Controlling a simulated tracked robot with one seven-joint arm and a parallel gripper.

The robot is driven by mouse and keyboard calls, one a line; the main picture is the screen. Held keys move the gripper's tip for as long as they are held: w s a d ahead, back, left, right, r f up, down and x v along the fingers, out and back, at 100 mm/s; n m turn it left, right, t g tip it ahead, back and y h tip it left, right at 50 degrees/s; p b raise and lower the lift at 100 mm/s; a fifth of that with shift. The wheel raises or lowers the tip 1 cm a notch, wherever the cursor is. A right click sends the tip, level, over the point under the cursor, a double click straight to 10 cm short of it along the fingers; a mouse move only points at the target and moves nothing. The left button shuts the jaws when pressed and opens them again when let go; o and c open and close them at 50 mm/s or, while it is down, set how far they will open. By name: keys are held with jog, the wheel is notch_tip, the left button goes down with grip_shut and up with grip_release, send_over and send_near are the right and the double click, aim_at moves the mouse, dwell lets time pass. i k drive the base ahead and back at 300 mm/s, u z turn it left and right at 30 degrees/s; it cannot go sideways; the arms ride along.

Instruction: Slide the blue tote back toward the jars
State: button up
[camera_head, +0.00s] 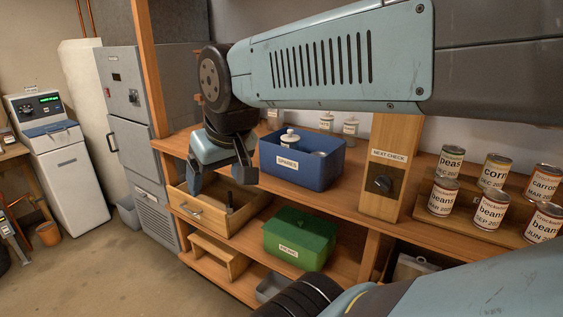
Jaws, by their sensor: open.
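The blue tote (318,176), labelled "SPARES", stands upright on the wooden shelf top near its front edge. A white-capped jar (290,139) and a pale round item (319,154) show inside it. Jars stand behind the tote: one at the back left (273,116), one in the middle (326,121) and one at the right (350,127). Their lower parts are partly hidden. My gripper (220,181) is open and empty, pointing down just left of the tote's front left corner. I cannot tell whether its right finger touches the tote.
An open wooden drawer (212,220) juts out below my gripper. A green bin (300,238) sits on the lower shelf. My arm crosses above the shelf.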

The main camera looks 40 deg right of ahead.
aim_at(301, 168)
jog(key=k, duration=1.2)
jog(key=z, duration=0.5)
jog(key=i, duration=0.8)
jog(key=z, duration=0.15)
